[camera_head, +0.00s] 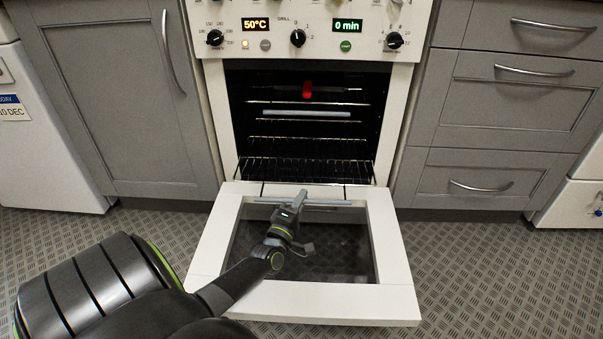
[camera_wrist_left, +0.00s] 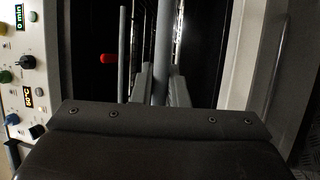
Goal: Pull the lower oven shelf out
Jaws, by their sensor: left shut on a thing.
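The lower oven shelf (camera_head: 305,171) is a dark wire rack low in the open oven. Its grey front bar (camera_head: 325,202) sits out over the inner edge of the lowered door, joined to the rack by thin rods. My left gripper (camera_head: 298,199) is shut on this bar, left of its middle. In the left wrist view the bar (camera_wrist_left: 163,45) runs between the two fingers (camera_wrist_left: 160,85). The fingers hide a short part of the bar. My right gripper is in neither view.
The oven door (camera_head: 365,300) lies open below my left arm. An upper shelf with its own grey bar (camera_head: 307,113) and a red item (camera_head: 307,89) are inside the oven. Grey cabinets (camera_head: 480,180) stand on both sides. The patterned floor (camera_head: 480,270) at right is clear.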

